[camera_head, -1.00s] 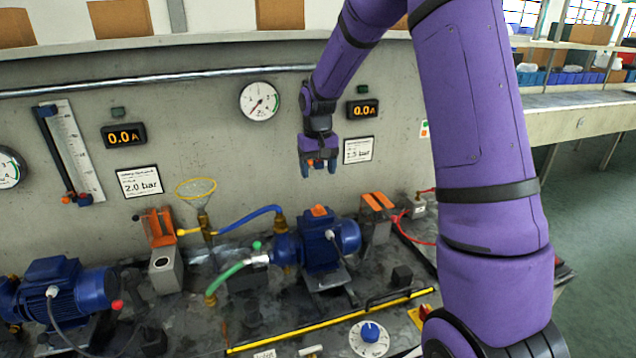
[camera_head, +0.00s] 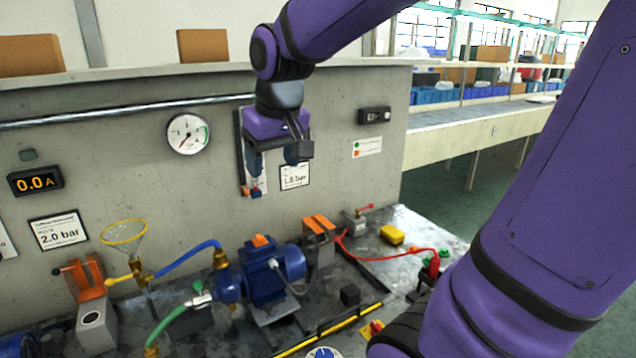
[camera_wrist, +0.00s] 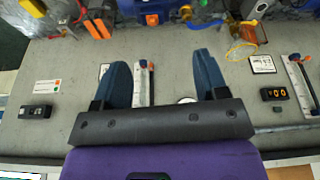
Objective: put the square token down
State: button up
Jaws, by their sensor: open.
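My gripper (camera_head: 275,160) is raised in front of the grey wall panel, high above the bench top. It also shows in the wrist view (camera_wrist: 160,65), where its two blue fingers stand wide apart with nothing between them. I cannot make out a square token for certain in either view. A small dark square block (camera_head: 350,294) sits on the bench to the right of the blue motor pump (camera_head: 268,272); I cannot tell whether it is the token. My gripper is far above this block and apart from it.
A yellow bar (camera_head: 345,328) runs along the bench front. A yellow-rimmed funnel (camera_head: 124,232) and a green hose (camera_head: 180,322) stand left. The wall carries a round gauge (camera_head: 188,134).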

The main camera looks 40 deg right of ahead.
jog(key=s+a+t, duration=0.2)
jog(key=s, duration=1.1)
jog(key=shift+s+r+n, duration=0.25)
jog(key=shift+n, duration=0.15)
